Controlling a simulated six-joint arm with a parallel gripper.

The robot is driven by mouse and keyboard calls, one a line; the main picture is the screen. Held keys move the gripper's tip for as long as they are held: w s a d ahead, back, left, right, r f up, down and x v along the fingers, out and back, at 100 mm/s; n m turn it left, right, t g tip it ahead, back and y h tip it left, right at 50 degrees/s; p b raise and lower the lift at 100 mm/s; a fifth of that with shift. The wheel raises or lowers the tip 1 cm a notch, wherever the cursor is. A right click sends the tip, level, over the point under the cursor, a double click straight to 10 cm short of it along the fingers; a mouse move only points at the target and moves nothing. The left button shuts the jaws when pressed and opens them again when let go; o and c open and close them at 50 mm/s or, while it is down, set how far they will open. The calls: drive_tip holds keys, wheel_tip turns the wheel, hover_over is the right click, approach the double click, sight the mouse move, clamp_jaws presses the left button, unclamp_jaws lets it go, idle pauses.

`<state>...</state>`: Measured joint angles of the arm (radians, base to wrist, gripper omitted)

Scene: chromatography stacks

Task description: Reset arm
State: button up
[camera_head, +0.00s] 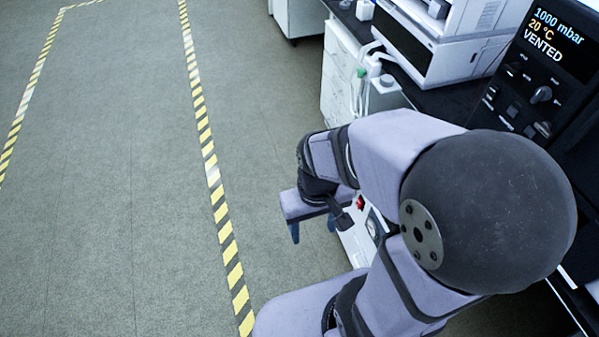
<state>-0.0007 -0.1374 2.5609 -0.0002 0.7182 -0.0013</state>
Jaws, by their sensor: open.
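My arm fills the lower right of the head view, folded, with light purple-grey links and a large dark round joint. My gripper (312,229) is at the arm's end, left of the big joint. Its two blue-grey fingers point down and stand apart, with nothing seen between them. A white unit with a red button (360,203) shows just right of the gripper, partly hidden by the arm. I cannot tell how far the gripper is from it.
A bench with white drawers (340,75) and stacked white instruments (430,45) stands at the top right. A black panel (545,75) reads "1000 mbar, 20 °C, VENTED". Yellow-black floor tape (213,170) runs left of the arm. The grey floor (110,180) there is clear.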

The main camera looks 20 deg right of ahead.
wheel_tip(320, 180, up, 9)
drive_tip(key=p, duration=0.8)
drive_tip(key=shift+f, duration=0.1)
idle(0.4)
